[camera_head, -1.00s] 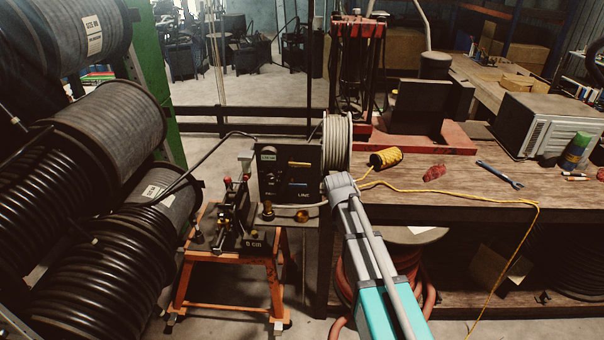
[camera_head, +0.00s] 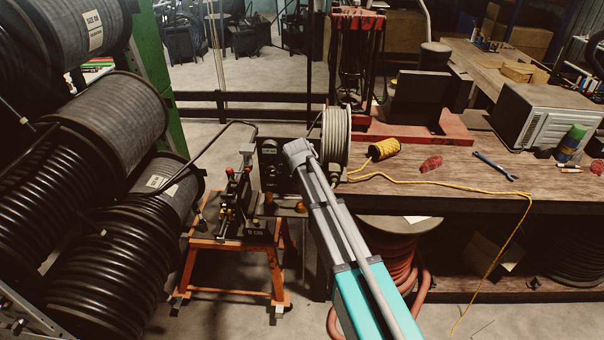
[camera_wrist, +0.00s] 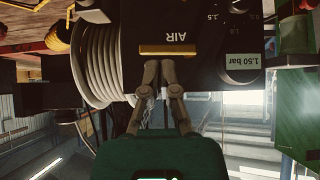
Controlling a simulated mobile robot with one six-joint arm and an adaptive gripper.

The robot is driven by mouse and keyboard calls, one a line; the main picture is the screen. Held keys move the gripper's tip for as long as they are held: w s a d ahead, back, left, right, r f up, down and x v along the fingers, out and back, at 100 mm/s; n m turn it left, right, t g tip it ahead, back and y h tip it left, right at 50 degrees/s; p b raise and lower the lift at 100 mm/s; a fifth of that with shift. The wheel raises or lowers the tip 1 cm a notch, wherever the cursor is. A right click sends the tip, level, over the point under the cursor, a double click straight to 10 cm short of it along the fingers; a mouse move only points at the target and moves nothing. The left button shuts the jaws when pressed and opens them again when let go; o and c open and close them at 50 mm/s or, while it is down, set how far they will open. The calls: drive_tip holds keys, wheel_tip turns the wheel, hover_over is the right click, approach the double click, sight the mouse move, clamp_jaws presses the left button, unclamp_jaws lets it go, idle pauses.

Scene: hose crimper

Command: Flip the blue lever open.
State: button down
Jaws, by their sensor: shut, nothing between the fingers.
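The dark control panel (camera_head: 272,170) stands at the left end of the bench in the head view. My arm covers its right part, and the blue lever is hidden there. In the wrist view, which is upside down, the panel (camera_wrist: 200,75) shows a yellow lever (camera_wrist: 168,50) beside the word AIR. My gripper (camera_wrist: 160,64) is shut and empty, with its fingertips close to the yellow lever; I cannot tell if they touch. The blue lever does not show in the wrist view either. My gripper is hidden in the head view.
A grey hose reel (camera_head: 336,140) stands right beside the panel. The crimper (camera_head: 236,205) sits on an orange stand (camera_head: 230,258) to the left. Large black hose spools (camera_head: 110,240) fill the left side. Yellow cord (camera_head: 450,187) and a wrench (camera_head: 495,166) lie on the bench.

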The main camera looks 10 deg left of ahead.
drive_tip(key=shift+w+f, duration=0.1)
drive_tip(key=s+d+f+b+x, duration=0.1)
drive_tip(key=s+f+b+x, duration=0.1)
drive_tip(key=b+x, duration=0.9)
drive_tip(key=shift+w+a+f, duration=0.4)
drive_tip(key=shift+w+f, duration=0.1)
drive_tip(key=shift+f, duration=0.05)
drive_tip(key=shift+s+a+f, duration=0.1)
drive_tip(key=shift+a, duration=0.15)
idle(0.7)
